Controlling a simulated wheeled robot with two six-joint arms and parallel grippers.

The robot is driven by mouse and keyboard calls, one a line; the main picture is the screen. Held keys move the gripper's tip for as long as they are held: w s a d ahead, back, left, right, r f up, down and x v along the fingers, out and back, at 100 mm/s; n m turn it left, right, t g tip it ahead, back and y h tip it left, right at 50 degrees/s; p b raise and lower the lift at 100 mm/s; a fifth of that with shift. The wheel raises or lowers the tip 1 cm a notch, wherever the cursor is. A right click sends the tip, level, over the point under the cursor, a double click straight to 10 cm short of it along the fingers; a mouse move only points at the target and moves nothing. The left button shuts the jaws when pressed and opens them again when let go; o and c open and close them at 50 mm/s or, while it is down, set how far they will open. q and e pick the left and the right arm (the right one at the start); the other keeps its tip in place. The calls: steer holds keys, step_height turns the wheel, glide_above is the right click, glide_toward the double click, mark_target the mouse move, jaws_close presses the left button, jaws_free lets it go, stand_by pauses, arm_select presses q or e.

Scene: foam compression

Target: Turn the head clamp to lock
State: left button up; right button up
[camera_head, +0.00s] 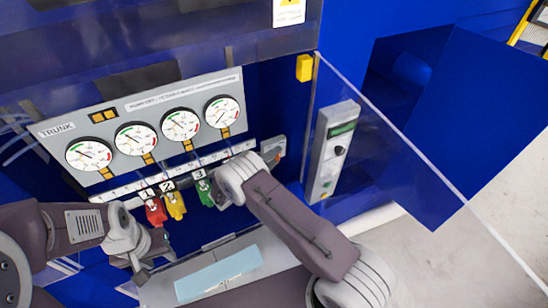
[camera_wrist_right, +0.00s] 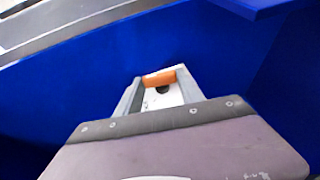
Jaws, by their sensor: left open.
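In the right wrist view an orange part (camera_wrist_right: 159,78) with a pale block and a dark hole under it lies between the grey fingers of my right gripper (camera_wrist_right: 157,92). Whether the fingers touch it, I cannot tell. In the head view a grey block with an orange face (camera_head: 273,149), perhaps the head clamp, sits at the right end of the gauge panel, just beyond my right wrist. My right fingers are mostly hidden there. My left gripper (camera_head: 150,266) is open and empty, low on the left, below the red handle (camera_head: 155,211).
A gauge panel (camera_head: 82,128) marked TRUNK has several dials. Yellow (camera_head: 175,206) and green (camera_head: 204,193) handles hang below it. A clear door (camera_head: 400,150) stands open on the right, near a grey control box (camera_head: 331,152). A pale blue pad (camera_head: 218,272) lies below.

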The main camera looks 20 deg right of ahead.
steer(key=c, duration=0.5)
steer(key=f+b, duration=0.1)
steer(key=b, duration=0.2)
steer(key=shift+h, duration=0.4)
steer(key=shift+b, duration=0.5)
steer(key=shift+r+n+t, duration=0.2)
steer(key=shift+n+t, duration=0.1)
steer(key=shift+r, duration=0.1)
steer(key=o, duration=1.4)
steer(key=shift+c, duration=0.2)
